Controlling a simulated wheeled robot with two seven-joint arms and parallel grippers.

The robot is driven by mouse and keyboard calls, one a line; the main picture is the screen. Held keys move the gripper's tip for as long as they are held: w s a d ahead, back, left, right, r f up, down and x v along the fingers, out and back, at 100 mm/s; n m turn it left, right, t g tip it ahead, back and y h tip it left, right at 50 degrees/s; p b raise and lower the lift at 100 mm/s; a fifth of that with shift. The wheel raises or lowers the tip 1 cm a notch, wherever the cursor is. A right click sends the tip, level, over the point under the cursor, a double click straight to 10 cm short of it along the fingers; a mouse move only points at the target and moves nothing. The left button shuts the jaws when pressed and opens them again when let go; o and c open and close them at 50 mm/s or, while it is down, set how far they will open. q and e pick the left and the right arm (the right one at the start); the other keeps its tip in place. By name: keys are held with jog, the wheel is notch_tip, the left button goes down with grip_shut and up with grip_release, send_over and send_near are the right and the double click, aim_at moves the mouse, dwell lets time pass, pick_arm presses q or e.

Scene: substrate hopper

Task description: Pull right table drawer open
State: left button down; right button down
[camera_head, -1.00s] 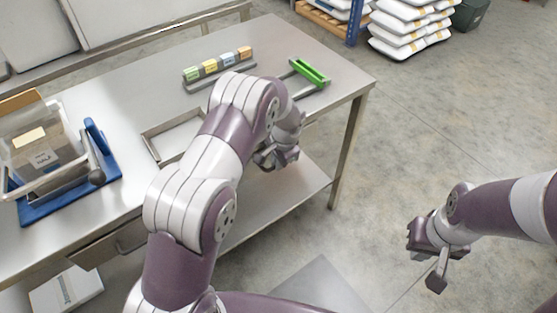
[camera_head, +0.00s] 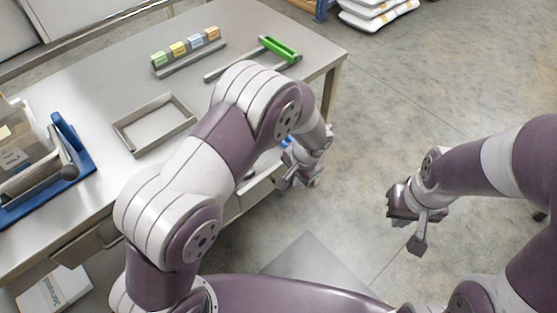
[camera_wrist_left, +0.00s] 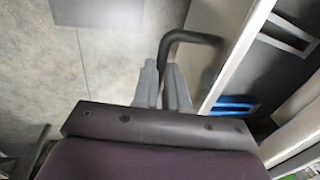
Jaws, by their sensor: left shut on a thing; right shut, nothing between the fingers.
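The right table drawer (camera_head: 258,187) stands out from the table, partly hidden behind my left arm in the head view. The left wrist view shows its pale wall (camera_wrist_left: 238,55) and open inside, with a blue item (camera_wrist_left: 234,104) and dark slotted pieces (camera_wrist_left: 285,35). The drawer's dark bent handle (camera_wrist_left: 190,37) lies between the fingertips of my left gripper (camera_wrist_left: 164,72), which is shut on it. In the head view my left gripper (camera_head: 300,172) is at the drawer's front; the handle is hidden there. My right gripper (camera_head: 420,238) is shut and empty over the floor, apart from the table.
The steel table (camera_head: 120,85) carries an empty metal frame (camera_head: 155,124), a rack of colored blocks (camera_head: 187,50), a green-handled tool (camera_head: 279,48) and a blue-based device (camera_head: 75,150). The left drawer (camera_head: 85,245) is closed.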

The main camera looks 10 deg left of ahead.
pick_arm(q)
jog(key=shift+s+d, duration=0.9)
jog(key=shift+d, duration=0.3)
jog(key=shift+s+d, duration=0.9)
jog(key=shift+d, duration=0.25)
jog(key=c, duration=1.2)
grip_release()
jog(key=shift+o, duration=0.2)
notch_tip(320, 180, up, 12)
jog(key=s+d, duration=0.1)
jog(key=d, duration=0.1)
jog(key=shift+s+r, duration=0.25)
jog(key=shift+s, duration=0.05)
